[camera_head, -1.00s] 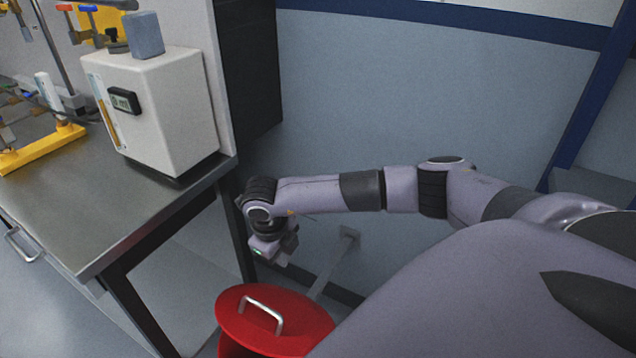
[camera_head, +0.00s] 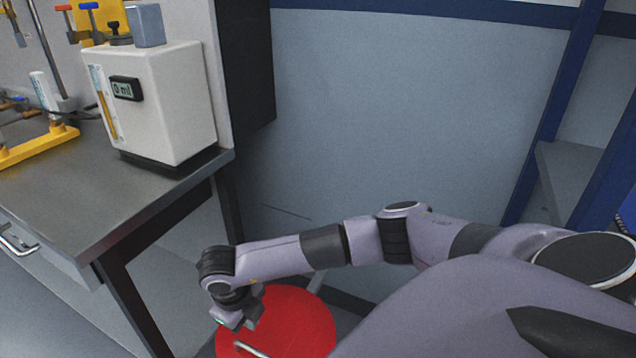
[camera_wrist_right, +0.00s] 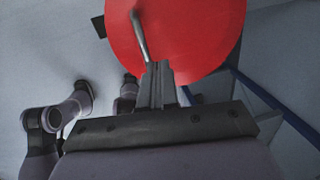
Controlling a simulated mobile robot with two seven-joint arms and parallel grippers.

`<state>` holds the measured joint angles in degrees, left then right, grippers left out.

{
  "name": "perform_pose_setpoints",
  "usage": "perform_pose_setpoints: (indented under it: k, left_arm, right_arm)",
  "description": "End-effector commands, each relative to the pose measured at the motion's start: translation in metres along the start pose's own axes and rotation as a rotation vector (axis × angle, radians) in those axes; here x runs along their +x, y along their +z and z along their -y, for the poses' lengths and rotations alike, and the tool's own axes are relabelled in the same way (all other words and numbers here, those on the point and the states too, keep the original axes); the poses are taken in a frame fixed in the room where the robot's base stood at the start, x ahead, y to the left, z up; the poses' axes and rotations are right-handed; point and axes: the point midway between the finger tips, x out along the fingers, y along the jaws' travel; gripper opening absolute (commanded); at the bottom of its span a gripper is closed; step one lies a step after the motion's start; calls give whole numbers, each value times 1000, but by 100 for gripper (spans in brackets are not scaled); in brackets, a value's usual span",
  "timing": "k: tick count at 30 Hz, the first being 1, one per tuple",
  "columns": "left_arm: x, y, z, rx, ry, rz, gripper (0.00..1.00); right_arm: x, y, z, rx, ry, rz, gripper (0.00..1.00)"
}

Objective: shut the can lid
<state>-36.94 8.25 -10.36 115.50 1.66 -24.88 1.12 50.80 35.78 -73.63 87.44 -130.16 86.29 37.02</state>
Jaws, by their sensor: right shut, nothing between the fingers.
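The red can lid (camera_head: 300,315) is a round disc at the bottom of the head view, with a pale metal bar handle (camera_head: 250,350) on top. It also fills the top of the right wrist view (camera_wrist_right: 205,35), with the handle (camera_wrist_right: 140,38) left of its middle. I cannot tell from this angle whether the lid is fully down; the can body is hidden. My right gripper (camera_head: 238,322) is over the lid's left part, near the handle. In the wrist view its fingers (camera_wrist_right: 156,68) are together and empty, close to the handle's end. My left gripper is not in view.
A steel workbench (camera_head: 120,210) stands at the left, with a white dispenser box (camera_head: 160,105) on it. Its dark leg (camera_head: 135,310) is left of the can. A blue-grey wall (camera_head: 400,110) is behind, and a blue frame (camera_head: 560,90) stands at the right.

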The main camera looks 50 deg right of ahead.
Motion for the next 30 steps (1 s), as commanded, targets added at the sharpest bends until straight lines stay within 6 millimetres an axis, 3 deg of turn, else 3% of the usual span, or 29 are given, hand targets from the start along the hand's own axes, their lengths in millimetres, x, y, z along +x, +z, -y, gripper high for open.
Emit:
perform_pose_setpoints:
  k: [1, 3, 12, 21, 30]
  left_arm:
    - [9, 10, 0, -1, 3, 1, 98]
    - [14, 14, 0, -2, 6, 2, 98]
    - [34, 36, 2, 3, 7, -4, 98]
    - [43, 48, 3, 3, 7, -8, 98]
    - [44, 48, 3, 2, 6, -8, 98]
  right_arm:
    - [18, -1, -12, -3, 2, -2, 0]
    - [30, -1, -23, -1, 1, -1, 0]
    - [74, -3, -55, 1, -1, -1, 0]
    - [94, -4, -66, 1, -1, -1, 0]
    - [97, -4, -68, 1, 0, -1, 0]
